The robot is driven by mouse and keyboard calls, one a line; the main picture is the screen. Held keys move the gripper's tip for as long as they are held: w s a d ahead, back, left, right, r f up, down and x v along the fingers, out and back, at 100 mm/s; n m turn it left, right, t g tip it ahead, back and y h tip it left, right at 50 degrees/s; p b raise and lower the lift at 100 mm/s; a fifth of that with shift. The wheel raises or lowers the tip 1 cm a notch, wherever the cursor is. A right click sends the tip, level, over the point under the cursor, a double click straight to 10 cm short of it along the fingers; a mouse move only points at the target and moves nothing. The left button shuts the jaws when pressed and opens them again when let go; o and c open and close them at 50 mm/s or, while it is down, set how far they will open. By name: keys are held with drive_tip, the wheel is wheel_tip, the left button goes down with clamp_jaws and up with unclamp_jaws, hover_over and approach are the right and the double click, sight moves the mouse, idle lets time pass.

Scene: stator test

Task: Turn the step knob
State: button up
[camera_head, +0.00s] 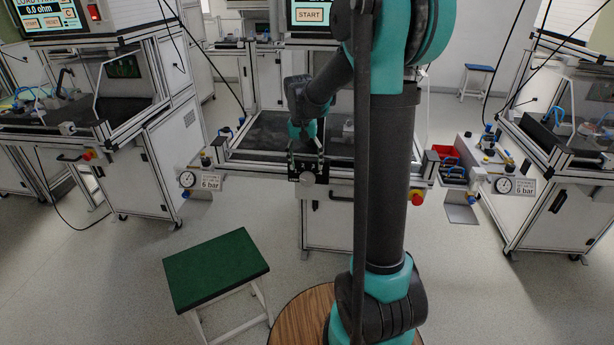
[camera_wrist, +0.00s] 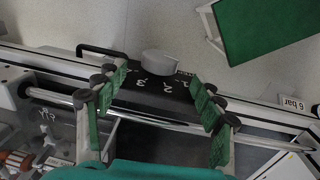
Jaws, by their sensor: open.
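The step knob (camera_wrist: 160,62) is a round grey knob on a black panel (camera_wrist: 150,97) with white numbers. The panel is on the front edge of the middle test bench. In the head view the knob (camera_head: 307,178) is a small light disc at the bench front. My gripper (camera_wrist: 158,77) is open, its green-padded fingers spread to the left and right of the knob. The fingers do not appear to touch it, though the depth gap is hard to judge. In the head view my gripper (camera_head: 306,147) is just above the panel and partly hides it.
A red and yellow stop button (camera_head: 417,198) is right of the knob on the bench front. A black handle (camera_wrist: 100,50) is beside the panel. A green-topped stool (camera_head: 215,268) stands on the floor in front. Gauge signs (camera_head: 209,181) flank the bench.

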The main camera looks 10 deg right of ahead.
sight(313, 174)
drive_tip(key=shift+s+d+f, duration=0.1)
drive_tip(key=shift+f, duration=1.2)
drive_tip(key=shift+d+f, duration=0.1)
drive_tip(key=shift+f, duration=1.15)
drive_tip(key=shift+c, duration=0.6)
drive_tip(key=c, duration=1)
drive_tip(key=shift+c, duration=0.2)
drive_tip(key=shift+d+y, duration=0.1)
drive_tip(key=shift+y, duration=0.2)
drive_tip(key=y, duration=0.1)
drive_tip(key=t+y, duration=0.1)
drive_tip(key=y, duration=0.1)
drive_tip(key=shift+d, duration=0.3)
drive_tip(key=y, duration=0.2)
drive_tip(key=t+y, duration=0.1)
drive_tip(key=y, duration=0.1)
drive_tip(key=shift+s+d+f+t+y, duration=0.15)
drive_tip(key=shift+d+t+y, duration=0.05)
drive_tip(key=shift+t+y, duration=0.1)
drive_tip(key=shift+y, duration=0.3)
drive_tip(key=o, duration=1.2)
drive_tip(key=shift+c, duration=0.2)
